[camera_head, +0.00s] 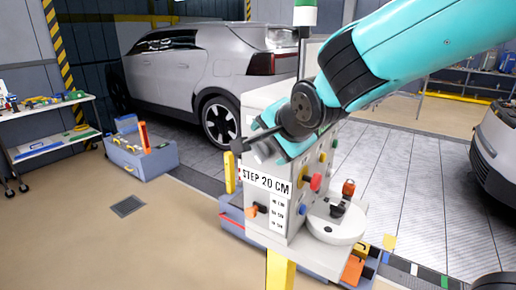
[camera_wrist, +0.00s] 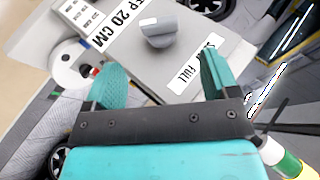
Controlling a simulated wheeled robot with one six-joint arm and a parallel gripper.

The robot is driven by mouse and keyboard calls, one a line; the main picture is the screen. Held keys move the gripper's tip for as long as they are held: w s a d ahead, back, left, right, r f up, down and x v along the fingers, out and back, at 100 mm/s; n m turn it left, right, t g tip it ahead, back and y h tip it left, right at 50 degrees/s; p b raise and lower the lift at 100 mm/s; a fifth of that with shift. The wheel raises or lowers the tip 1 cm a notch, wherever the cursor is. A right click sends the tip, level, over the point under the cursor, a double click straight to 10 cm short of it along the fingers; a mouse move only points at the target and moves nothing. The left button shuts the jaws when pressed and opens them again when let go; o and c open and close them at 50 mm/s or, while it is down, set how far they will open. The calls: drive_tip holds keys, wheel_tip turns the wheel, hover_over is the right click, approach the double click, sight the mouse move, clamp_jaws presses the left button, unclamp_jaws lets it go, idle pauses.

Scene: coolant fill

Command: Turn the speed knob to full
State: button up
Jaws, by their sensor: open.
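The speed knob (camera_wrist: 157,28) is a light grey round knob with a raised grip bar, on the panel of a pale control box (camera_head: 262,232). A white label with "FULL" readable (camera_wrist: 196,66) lies beside it in the wrist view. My gripper (camera_wrist: 160,78) is open and empty, its two teal fingers spread wide. The knob shows beyond the fingertips, roughly between their directions, and the fingers look apart from it. In the head view my gripper (camera_head: 292,148) is over the upper part of the box, and the knob is hidden there.
The box carries a "STEP 20 CM" label (camera_head: 266,180), a red button (camera_head: 316,182), other coloured buttons and a round white ledge (camera_head: 335,229). A grey car (camera_head: 205,65) stands behind, a blue-grey bin (camera_head: 142,160) and shelf (camera_head: 50,140) to the left. Open floor lies at front left.

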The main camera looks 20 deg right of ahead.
sight(258, 153)
drive_tip(key=p+x, duration=0.2)
drive_tip(key=x, duration=0.7)
drive_tip(key=shift+w+f, duration=0.15)
drive_tip(key=c, duration=0.9)
